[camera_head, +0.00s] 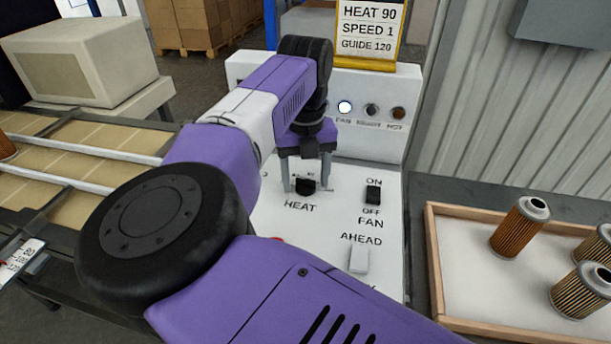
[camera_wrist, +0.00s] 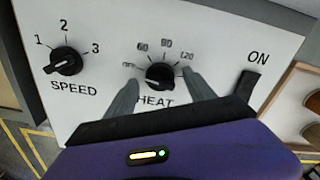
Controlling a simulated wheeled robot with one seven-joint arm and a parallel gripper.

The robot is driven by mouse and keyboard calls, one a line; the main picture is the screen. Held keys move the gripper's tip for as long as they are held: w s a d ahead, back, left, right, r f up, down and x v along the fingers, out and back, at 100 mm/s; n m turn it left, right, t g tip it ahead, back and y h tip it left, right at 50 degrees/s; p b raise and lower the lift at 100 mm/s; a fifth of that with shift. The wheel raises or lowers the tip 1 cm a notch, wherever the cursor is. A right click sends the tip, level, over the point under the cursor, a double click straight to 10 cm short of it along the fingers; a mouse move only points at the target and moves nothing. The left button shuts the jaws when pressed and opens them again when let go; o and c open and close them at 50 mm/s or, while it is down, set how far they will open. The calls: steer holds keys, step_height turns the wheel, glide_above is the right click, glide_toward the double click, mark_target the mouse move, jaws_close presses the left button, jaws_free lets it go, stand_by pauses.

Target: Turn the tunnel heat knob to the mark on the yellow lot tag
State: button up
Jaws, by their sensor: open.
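The black HEAT knob (camera_head: 305,186) is on the white control panel (camera_head: 345,235), above the word HEAT. In the wrist view the HEAT knob (camera_wrist: 160,76) has a dial reading OFF, 60, a blurred mark like 90 or 80, and 120. Its pointer seems to lie toward the left, near OFF, but is hard to read. The yellow-framed lot tag (camera_head: 369,30) reads HEAT 90, SPEED 1, GUIDE 120. My gripper (camera_head: 307,188) is open, its fingers on either side of the HEAT knob; contact cannot be told. The fingers also show in the wrist view (camera_wrist: 160,78).
The SPEED knob (camera_wrist: 66,61) is left of HEAT. The black FAN switch (camera_head: 373,194) and pale AHEAD switch (camera_head: 359,259) are to the right. The FAN lamp (camera_head: 345,107) is lit. A wooden-rimmed tray (camera_head: 437,262) with filter cartridges stands at right; a conveyor (camera_head: 90,150) lies left.

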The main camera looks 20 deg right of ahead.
steer(key=shift+f, duration=0.1)
jaws_close()
steer(key=c, duration=1.4)
jaws_free()
steer(key=shift+m, duration=0.3)
steer(key=shift+o, duration=0.2)
steer(key=m+b, duration=0.1)
steer(key=m, duration=0.2)
steer(key=shift+m, duration=0.3)
steer(key=m, duration=0.3)
steer(key=shift+m, duration=0.3)
steer(key=m, duration=0.4)
steer(key=shift+m, duration=2)
